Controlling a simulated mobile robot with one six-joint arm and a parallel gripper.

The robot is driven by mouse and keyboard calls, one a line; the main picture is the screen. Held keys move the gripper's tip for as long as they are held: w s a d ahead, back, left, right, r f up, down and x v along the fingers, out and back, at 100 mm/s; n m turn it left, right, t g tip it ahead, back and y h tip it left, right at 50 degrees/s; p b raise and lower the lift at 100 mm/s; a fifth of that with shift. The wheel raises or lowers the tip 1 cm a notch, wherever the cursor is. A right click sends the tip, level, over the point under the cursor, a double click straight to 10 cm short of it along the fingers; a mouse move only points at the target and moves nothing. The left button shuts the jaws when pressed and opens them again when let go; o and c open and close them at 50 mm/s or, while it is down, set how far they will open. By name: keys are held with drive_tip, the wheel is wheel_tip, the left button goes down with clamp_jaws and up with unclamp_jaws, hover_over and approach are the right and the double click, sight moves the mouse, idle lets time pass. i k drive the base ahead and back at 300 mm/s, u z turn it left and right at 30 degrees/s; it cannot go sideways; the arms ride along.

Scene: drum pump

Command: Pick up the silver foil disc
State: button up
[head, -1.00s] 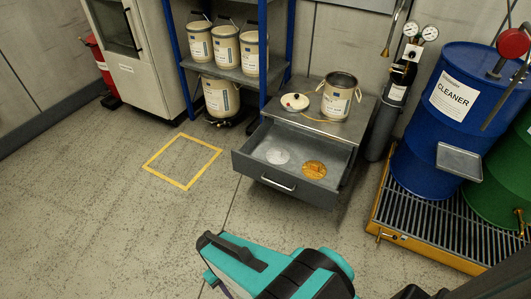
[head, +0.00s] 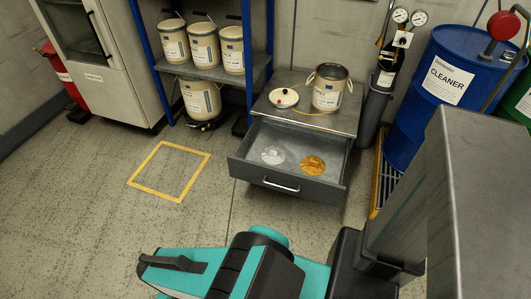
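The silver foil disc (head: 272,156) lies flat in the left part of an open grey drawer (head: 283,184), in the head view. A gold-coloured disc (head: 312,166) lies to its right in the same drawer, with a gap between them. My gripper cannot be made out in the view. Teal and black parts of my own body fill the bottom, and a large grey part, likely of my arm, stands at the right. They are well apart from the disc in the picture, and nothing covers it.
The cabinet top (head: 345,120) above the drawer holds an open pail (head: 328,98) and a white lid (head: 284,98). A blue-framed shelf (head: 215,74) with several pails stands to the left. A blue drum (head: 450,50) stands at the right. Floor around a yellow square outline (head: 162,145) is clear.

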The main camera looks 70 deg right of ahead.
sight(273, 154)
drive_tip(key=z, duration=0.1)
drive_tip(key=i, duration=0.75)
drive_tip(key=z, duration=0.75)
drive_tip(key=i, duration=0.6)
drive_tip(key=z, duration=0.4)
